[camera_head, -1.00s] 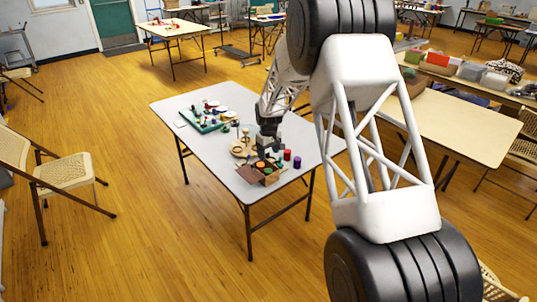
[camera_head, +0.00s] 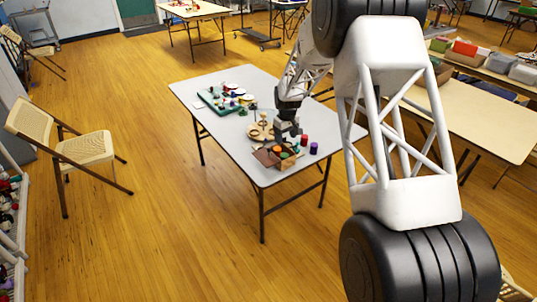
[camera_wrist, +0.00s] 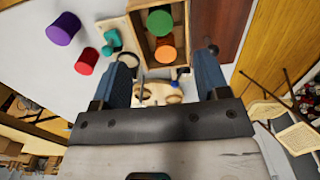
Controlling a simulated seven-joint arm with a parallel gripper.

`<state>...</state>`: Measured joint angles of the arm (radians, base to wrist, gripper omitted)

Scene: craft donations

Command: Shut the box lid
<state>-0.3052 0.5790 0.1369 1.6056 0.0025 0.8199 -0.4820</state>
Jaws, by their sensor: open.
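The wooden box (camera_head: 288,160) stands near the front corner of the grey table. Its brown lid (camera_head: 266,157) lies open to the left in the head view. In the wrist view, the box (camera_wrist: 137,27) holds a green spool (camera_wrist: 160,22) and an orange spool (camera_wrist: 165,53), and the lid (camera_wrist: 218,22) lies open to the right. My gripper (camera_head: 287,137) is over the table just behind the box. In the wrist view, my gripper (camera_wrist: 168,58) is open, its two fingers apart with nothing held between them. Its height above the box is hard to tell.
A purple spool (camera_head: 314,148) and a red spool (camera_head: 304,140) stand right of the box. The table's left front (camera_head: 228,143) is clear.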

